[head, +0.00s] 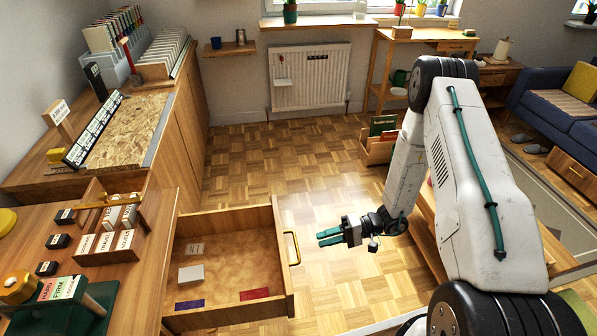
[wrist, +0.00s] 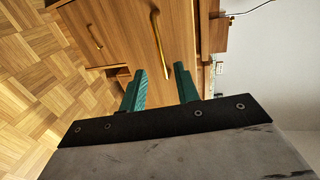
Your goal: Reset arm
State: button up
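My arm reaches in from the right in the head view, bent downward at its middle. My gripper (head: 328,238) hangs over the floor, just right of an open drawer (head: 284,245). Its two teal fingers point left toward the drawer's brass handle (head: 292,248), apart from it. In the wrist view my gripper (wrist: 160,88) shows its two fingers spread with nothing between them. A drawer front with a brass handle (wrist: 160,45) is beyond the fingertips.
The drawer holds a pale block (head: 191,273) and coloured cards (head: 255,293). A workbench with stamps and an OSB board (head: 125,130) stands at left. A crate of books (head: 377,150) is on the floor behind my arm. Parquet floor is clear in the middle.

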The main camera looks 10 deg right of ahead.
jog(key=s+d+r+h, duration=0.1)
jog(key=s+r+h, duration=0.4)
jog(key=r, duration=0.9)
jog(key=s+d+r+h, duration=0.2)
jog(key=s+r+h, duration=0.3)
jog(key=s+r, duration=0.5)
jog(key=s+d+r+h, duration=0.1)
jog(key=s+r+h, duration=0.4)
jog(key=r, duration=1.4)
jog(key=s, duration=0.3)
jog(key=shift+d+r+n+h, duration=0.2)
jog(key=shift+r+n+h, duration=0.1)
jog(key=shift+n, duration=0.1)
jog(key=shift+a, duration=0.1)
